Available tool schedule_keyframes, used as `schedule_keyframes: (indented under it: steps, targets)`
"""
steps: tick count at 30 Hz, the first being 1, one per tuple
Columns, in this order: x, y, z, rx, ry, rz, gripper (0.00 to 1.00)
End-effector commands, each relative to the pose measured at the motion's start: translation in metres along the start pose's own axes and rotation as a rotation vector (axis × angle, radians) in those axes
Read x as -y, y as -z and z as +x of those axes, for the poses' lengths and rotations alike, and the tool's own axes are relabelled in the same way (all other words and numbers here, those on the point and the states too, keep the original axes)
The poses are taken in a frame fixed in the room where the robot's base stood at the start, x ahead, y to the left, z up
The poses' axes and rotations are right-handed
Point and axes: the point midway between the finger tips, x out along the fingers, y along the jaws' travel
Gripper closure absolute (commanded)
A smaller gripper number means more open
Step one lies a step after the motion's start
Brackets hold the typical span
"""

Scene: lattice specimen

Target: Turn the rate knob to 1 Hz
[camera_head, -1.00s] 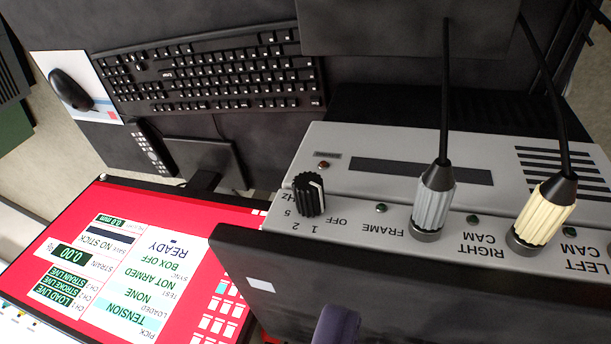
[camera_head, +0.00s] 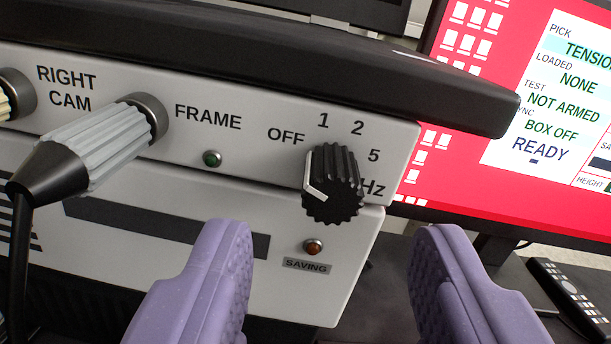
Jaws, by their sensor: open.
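The rate knob (camera_head: 340,182) is black and ribbed with a white pointer line. It sits at the right end of the grey box's (camera_head: 240,165) front panel. The labels OFF, 1, 2, 5 and Hz curve around it, and the white line lies on its left side, toward OFF. My gripper (camera_head: 333,232) has two purple padded fingers, spread wide and empty. In the picture the fingertips lie below the knob, one to each side, apart from it. The gripper looks roughly lined up with the knob, which is fully visible.
A grey cable connector (camera_head: 115,140) sticks out left of the knob. A dark slab (camera_head: 250,60) overhangs the panel top. A SAVING lamp (camera_head: 313,246) is under the knob.

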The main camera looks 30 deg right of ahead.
Motion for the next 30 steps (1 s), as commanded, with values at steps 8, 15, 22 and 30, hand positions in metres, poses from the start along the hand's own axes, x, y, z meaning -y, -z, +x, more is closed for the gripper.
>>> schedule_keyframes:
  steps: [8,15,22,30]
  targets:
    - [-0.001,-0.001,0.043,0.001,-0.004,0.004,0.48]
    - [-0.001,0.0,0.051,0.002,-0.002,0.005,0.48]
    - [-0.001,0.0,0.05,0.003,-0.003,0.005,0.76]
    - [-0.001,-0.001,0.05,0.003,-0.004,0.01,1.0]
